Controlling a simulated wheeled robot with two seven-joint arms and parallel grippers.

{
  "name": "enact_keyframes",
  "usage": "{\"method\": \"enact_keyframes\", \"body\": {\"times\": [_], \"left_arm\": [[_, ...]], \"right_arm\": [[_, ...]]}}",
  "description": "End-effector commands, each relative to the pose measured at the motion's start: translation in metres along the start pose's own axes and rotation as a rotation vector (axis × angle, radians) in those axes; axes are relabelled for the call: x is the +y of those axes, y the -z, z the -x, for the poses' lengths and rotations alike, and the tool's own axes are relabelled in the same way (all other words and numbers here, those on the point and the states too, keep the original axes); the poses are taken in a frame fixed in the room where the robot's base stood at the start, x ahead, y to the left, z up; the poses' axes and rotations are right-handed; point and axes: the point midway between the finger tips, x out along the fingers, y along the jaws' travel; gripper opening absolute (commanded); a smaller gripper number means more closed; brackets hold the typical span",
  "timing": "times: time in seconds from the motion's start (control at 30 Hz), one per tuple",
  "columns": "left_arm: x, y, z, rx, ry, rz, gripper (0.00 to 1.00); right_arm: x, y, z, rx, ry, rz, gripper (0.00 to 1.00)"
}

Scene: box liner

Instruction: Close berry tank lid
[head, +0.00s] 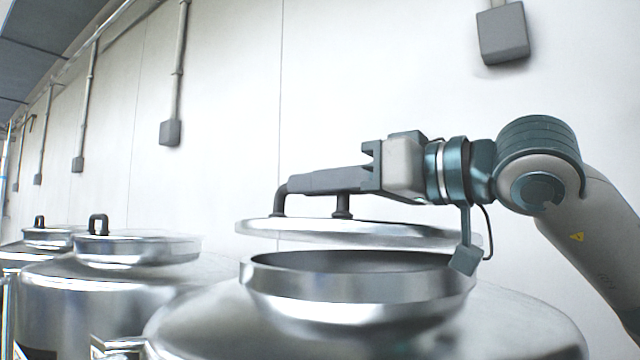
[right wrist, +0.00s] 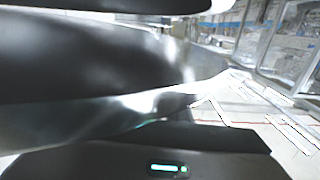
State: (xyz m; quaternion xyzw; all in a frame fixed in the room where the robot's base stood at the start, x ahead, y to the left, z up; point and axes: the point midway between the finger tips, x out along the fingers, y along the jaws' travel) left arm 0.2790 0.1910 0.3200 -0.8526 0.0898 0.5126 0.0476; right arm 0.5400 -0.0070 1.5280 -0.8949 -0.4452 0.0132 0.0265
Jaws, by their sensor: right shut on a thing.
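The berry tank (head: 355,300) is a large shiny steel vessel at the front centre of the head view, with its round mouth open. Its lid (head: 350,232) is a steel disc hanging above the mouth, slightly tilted, with a gap between lid and rim. My right gripper (head: 310,183) is shut on the lid's dark handle (head: 341,204) and holds the lid up. In the right wrist view, large blurred dark and bright metal surfaces (right wrist: 90,60) fill the left side; I cannot tell which parts they are. My left gripper is not in view.
Further steel tanks (head: 110,290) stand at the left, with lids (head: 137,246) on and dark handles. A white wall with conduits and grey boxes (head: 171,132) runs behind. The space above the open mouth is clear apart from the lid.

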Motion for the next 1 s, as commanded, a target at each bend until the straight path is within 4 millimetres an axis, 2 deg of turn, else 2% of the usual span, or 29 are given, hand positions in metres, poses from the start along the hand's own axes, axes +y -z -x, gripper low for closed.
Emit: {"method": "enact_keyframes", "body": {"times": [0.37, 0.4, 0.47, 0.83, 1.0], "left_arm": [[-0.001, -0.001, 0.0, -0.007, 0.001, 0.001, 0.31], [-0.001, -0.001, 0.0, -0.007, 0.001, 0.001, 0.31], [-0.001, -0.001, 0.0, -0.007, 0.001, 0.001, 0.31], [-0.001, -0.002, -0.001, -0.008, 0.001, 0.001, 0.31], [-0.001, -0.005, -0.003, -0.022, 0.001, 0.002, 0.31]], "right_arm": [[0.0, 0.0, 0.0, 0.002, -0.002, -0.001, 0.0], [0.001, 0.0, 0.0, 0.002, -0.002, -0.001, 0.17], [0.001, 0.0, 0.0, 0.002, -0.002, -0.001, 0.31], [0.0, -0.001, 0.002, 0.0, -0.001, 0.0, 0.31], [0.001, -0.001, 0.012, 0.002, -0.002, 0.0, 0.31]]}}
